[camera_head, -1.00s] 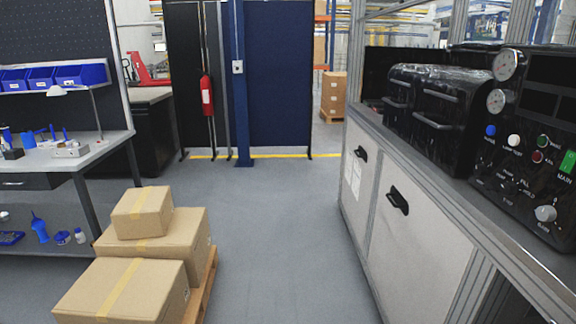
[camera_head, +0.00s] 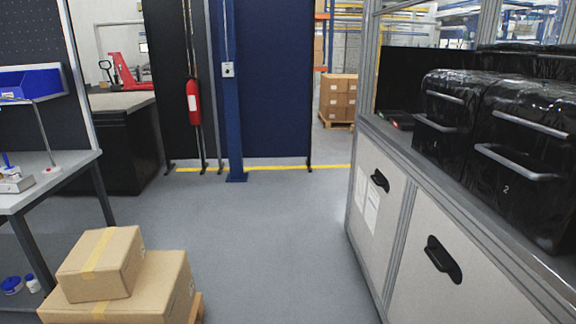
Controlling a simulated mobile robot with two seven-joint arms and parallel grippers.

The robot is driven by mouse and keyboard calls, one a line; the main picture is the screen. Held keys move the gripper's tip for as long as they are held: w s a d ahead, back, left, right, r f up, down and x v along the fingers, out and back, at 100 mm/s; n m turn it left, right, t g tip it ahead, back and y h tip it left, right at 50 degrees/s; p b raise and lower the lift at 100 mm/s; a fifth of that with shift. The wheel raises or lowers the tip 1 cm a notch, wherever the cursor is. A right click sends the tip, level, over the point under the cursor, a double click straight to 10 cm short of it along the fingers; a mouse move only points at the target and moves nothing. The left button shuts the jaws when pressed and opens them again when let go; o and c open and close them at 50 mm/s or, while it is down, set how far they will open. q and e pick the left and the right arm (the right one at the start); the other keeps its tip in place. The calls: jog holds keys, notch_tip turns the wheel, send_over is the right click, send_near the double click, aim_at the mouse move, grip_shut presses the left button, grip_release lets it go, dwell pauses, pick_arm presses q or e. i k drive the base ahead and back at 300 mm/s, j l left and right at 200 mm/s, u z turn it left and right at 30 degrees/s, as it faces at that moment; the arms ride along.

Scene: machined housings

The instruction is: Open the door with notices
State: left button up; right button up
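The door with notices (camera_head: 387,224) is the farther light-grey cabinet door under the machine bench on the right. Two white paper notices (camera_head: 371,213) are on its left part. Its black handle (camera_head: 380,180) sits near the top, and the door looks shut. A nearer cabinet door (camera_head: 432,285) has a similar black handle (camera_head: 443,259) and shows no notices. Neither of my grippers is in the head view.
Stacked cardboard boxes (camera_head: 102,262) stand on a pallet at the lower left, beside a workbench (camera_head: 45,182). Black machine units (camera_head: 520,150) sit on the right bench. The grey floor between (camera_head: 270,225) is clear.

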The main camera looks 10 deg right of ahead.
aim_at(379, 185)
jog(key=i+z, duration=0.15)
jog(key=i, duration=0.5)
jog(key=i+j+z, duration=0.1)
jog(key=i, duration=0.55)
jog(key=i+j+z, duration=0.2)
jog(key=i+z, duration=0.2)
jog(key=i+j+z, duration=0.4)
jog(key=i+z, duration=0.25)
jog(key=i, duration=0.55)
